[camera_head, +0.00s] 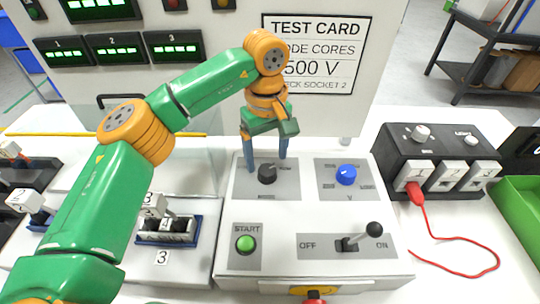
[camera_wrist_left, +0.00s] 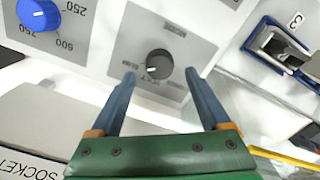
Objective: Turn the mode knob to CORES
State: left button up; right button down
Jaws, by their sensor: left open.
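The mode knob is a dark round knob (camera_head: 267,175) on a grey label plate, at the upper left of the white control box (camera_head: 310,218). It also shows in the left wrist view (camera_wrist_left: 160,61), with a white pointer mark toward its lower left. The lettering around it is too small or blurred to read surely. My left gripper (camera_head: 265,161) points down over the knob and is open. In the left wrist view (camera_wrist_left: 159,73) its two blue fingers stand on either side of the knob, with no clear contact. My right gripper is not in view.
A blue voltage knob (camera_head: 346,175) sits right of the mode knob. A green START button (camera_head: 246,244) and an OFF/ON lever (camera_head: 374,230) are nearer on the box. The TEST CARD (camera_head: 318,50) reads 500 V. A dark socket box (camera_head: 440,150) with a red cable stands right.

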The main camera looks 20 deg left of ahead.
aim_at(267, 169)
pick_arm(q)
notch_tip(267, 169, down, 3)
jog(key=shift+f, duration=0.2)
jog(key=shift+w+f, duration=0.15)
jog(key=shift+w, duration=0.05)
jog(key=shift+s, duration=0.15)
jog(key=c, duration=0.5)
grip_shut()
